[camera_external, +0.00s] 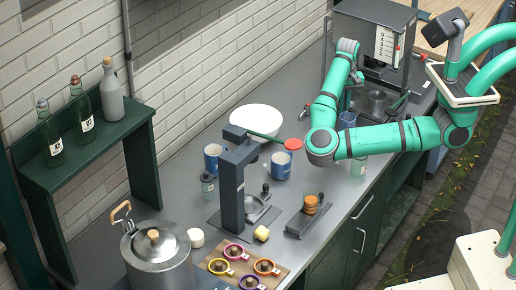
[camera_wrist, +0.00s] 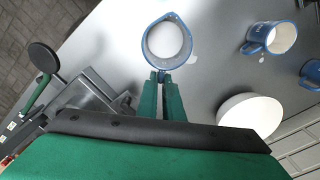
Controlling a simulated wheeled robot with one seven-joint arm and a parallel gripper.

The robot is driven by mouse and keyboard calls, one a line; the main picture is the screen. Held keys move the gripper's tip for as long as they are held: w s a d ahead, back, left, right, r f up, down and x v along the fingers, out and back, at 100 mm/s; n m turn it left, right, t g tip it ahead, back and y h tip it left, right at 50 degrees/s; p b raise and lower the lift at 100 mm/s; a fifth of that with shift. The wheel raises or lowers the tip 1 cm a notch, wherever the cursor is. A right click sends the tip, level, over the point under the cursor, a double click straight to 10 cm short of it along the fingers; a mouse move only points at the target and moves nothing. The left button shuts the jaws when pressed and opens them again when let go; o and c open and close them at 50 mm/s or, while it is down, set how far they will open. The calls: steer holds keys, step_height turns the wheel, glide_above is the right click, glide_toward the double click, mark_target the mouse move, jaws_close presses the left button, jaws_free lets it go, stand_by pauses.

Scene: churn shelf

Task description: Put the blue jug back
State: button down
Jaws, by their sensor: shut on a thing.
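The blue jug (camera_wrist: 167,62) shows at the top middle of the wrist view. It looks upright, with a round white area inside its rim. My gripper (camera_wrist: 162,78) is shut on the jug's near side, probably at its handle, which the fingers hide. In the external view the small translucent blue jug (camera_external: 347,120) is below my wrist, beside the grey machine. I cannot tell whether its bottom touches the counter.
Blue mugs (camera_external: 281,165) and a white bowl (camera_external: 258,119) stand on the grey counter (camera_external: 330,180). A grey machine (camera_external: 372,45) stands at the back. A dark press stand (camera_external: 232,190), metal pot (camera_external: 158,258) and green bottle shelf (camera_external: 90,150) are further left.

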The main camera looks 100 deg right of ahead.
steer(key=shift+w+d+f, duration=1.3)
steer(key=shift+d+f, duration=0.3)
steer(key=shift+f, duration=0.45)
steer(key=shift+w+d+f, duration=1.25)
steer(key=shift+d+f, duration=0.3)
steer(key=shift+f, duration=0.45)
steer(key=shift+w+d+f, duration=1.3)
steer(key=shift+d+f, duration=0.3)
steer(key=shift+f, duration=0.45)
steer(key=shift+f, duration=0.1)
steer(key=c, duration=1.9)
jaws_free()
step_height(320, 180, up, 12)
steer(key=shift+a+r, duration=0.1)
steer(key=shift+a, duration=0.05)
